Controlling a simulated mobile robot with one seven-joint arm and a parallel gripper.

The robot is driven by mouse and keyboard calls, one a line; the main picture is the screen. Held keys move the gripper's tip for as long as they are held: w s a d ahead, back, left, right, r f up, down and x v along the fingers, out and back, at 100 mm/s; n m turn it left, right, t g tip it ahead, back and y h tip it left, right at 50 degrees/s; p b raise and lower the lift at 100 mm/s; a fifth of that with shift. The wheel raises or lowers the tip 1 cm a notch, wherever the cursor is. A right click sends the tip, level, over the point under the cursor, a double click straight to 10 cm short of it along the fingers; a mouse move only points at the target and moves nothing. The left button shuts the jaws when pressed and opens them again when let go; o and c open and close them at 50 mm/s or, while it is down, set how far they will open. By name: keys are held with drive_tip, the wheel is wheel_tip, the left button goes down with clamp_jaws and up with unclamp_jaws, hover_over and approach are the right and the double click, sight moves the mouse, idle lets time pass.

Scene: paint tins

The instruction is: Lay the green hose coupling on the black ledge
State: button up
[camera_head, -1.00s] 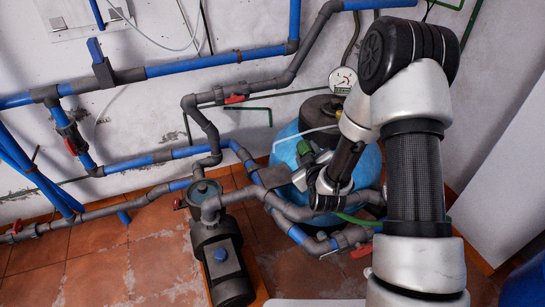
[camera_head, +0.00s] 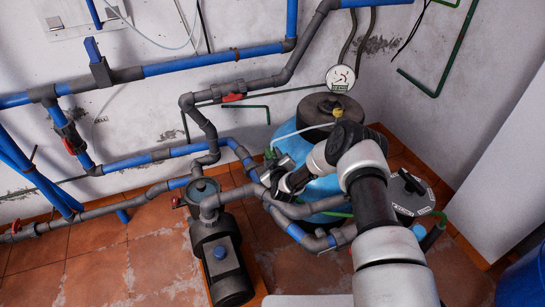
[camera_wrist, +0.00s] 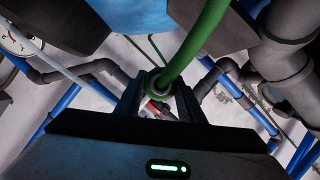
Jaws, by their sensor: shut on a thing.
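My gripper (camera_wrist: 158,102) is shut on the green hose coupling (camera_wrist: 152,84), which sits between the two dark fingertips in the wrist view. A green hose (camera_wrist: 202,35) runs from it up out of the top of the view. In the head view my gripper (camera_head: 272,172) is in front of the left side of the blue tank, above the grey pipes; a small bit of green shows by its tip. I cannot pick out the black ledge for certain in either view.
The blue tank (camera_head: 322,188) with a dark lid stands behind my arm. A dark pump (camera_head: 222,260) stands on the floor to the left. Grey and blue pipes (camera_head: 165,154) cross the wall and run close to the gripper. A black lidded canister (camera_head: 408,188) is at right.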

drive_tip(key=shift+s+f+b, duration=0.1)
drive_tip(key=shift+f+b, duration=0.3)
drive_tip(key=shift+b, duration=0.1)
wheel_tip(320, 180, down, 5)
drive_tip(key=b, duration=0.4)
drive_tip(key=shift+r, duration=0.1)
drive_tip(key=shift+f+b, duration=0.65)
drive_tip(key=shift+f, duration=0.35)
